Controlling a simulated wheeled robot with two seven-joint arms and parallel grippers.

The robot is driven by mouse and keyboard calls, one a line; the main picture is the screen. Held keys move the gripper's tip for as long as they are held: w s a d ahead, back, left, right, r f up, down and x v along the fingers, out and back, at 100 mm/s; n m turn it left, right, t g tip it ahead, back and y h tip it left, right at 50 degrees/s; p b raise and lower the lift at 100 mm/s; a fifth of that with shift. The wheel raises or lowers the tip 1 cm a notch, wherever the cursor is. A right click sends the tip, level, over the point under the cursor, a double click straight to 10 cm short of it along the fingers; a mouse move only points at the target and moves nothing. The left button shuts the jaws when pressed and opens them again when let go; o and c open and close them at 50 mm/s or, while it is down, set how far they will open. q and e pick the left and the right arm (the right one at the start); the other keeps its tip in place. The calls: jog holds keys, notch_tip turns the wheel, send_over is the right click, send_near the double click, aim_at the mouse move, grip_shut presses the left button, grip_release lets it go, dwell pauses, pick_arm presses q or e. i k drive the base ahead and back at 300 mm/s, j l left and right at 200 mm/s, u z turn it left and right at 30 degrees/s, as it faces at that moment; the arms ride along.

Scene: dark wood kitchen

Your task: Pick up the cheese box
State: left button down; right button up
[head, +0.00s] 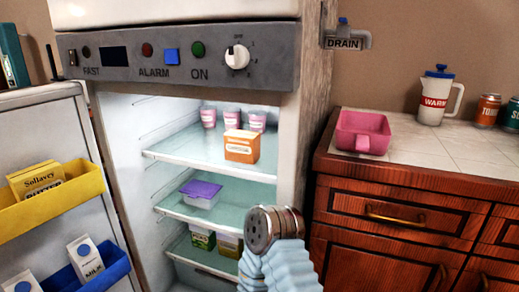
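An orange box (241,147) with a pale label stands on the top shelf of the open fridge, near its front right. It looks like the cheese box, but its label is too small to read surely. Part of my arm (272,250), with a pale blue ribbed sleeve and a round metal end, comes in from the bottom, in front of the fridge's lower right edge. It is below the orange box and apart from it in the picture. No gripper fingers show on it. My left gripper is not in view.
Several pink cups (231,118) stand behind the box. A purple-lidded container (201,193) is on the middle shelf, with cartons (203,238) below. The open door (35,135) with a yellow bin (55,205) is left. A cabinet (395,210) stands right.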

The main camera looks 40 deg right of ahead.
aim_at(240, 146)
jog(key=k+l+z, duration=0.1)
jog(key=z, duration=0.35)
jog(key=l+z, duration=0.25)
jog(key=z, duration=0.15)
